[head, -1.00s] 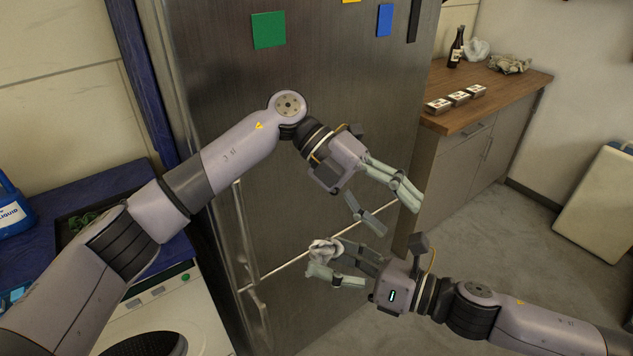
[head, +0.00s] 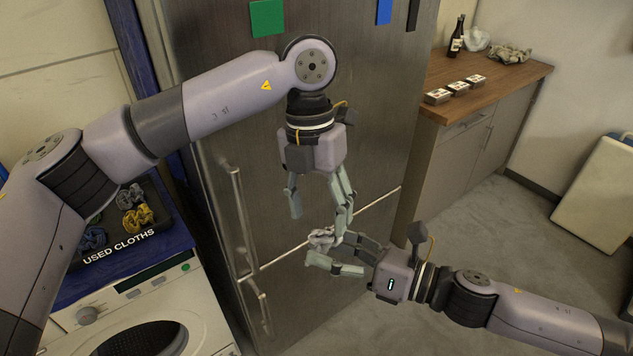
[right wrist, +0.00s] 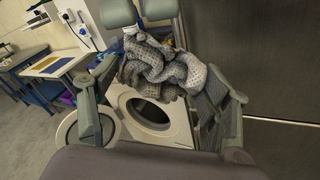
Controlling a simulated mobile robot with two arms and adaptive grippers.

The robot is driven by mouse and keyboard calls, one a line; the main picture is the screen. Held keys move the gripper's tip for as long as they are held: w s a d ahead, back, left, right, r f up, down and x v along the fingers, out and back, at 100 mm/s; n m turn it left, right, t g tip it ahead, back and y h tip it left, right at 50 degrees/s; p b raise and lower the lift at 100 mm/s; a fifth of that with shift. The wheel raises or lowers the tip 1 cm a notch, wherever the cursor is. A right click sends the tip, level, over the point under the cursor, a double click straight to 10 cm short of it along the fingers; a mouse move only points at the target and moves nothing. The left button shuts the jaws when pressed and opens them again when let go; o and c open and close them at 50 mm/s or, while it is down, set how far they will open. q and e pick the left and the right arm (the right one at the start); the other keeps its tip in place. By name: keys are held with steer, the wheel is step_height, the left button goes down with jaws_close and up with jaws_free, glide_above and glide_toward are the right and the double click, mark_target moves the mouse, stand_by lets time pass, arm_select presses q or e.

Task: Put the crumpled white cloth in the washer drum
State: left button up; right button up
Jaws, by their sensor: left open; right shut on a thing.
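The crumpled white cloth (head: 321,238) is held between the fingers of my right gripper (head: 330,252), in front of the fridge. In the right wrist view the cloth (right wrist: 165,68) is a greyish, dotted bundle between the fingers. My left gripper (head: 319,219) is open and points down, its fingers just above the cloth; whether they touch it I cannot tell. Its fingertips also show in the right wrist view (right wrist: 140,10). The washer (head: 182,300) stands at lower left. In the right wrist view the drum opening (right wrist: 152,112) is seen behind the cloth, with the round door (right wrist: 72,138) swung open.
A dark tray labelled used cloths (head: 125,246) holds several cloths on the blue top above the washer. The fridge (head: 365,130) stands close behind both grippers. A wooden counter (head: 510,85) at right bears a bottle (head: 456,38), small boxes and crumpled cloths.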

mark_target(320, 228)
arm_select(q)
steer(key=shift+s+d+f, duration=0.15)
steer(key=shift+s+f, duration=0.05)
steer(key=shift+f, duration=1.2)
steer(key=shift+s+d+f, duration=0.1)
steer(key=shift+s+f, duration=0.1)
steer(key=shift+f, duration=1.15)
steer(key=shift+c, duration=0.2)
steer(key=c, duration=1.2)
arm_select(e)
steer(key=o, duration=1.1)
steer(key=shift+d, duration=0.1)
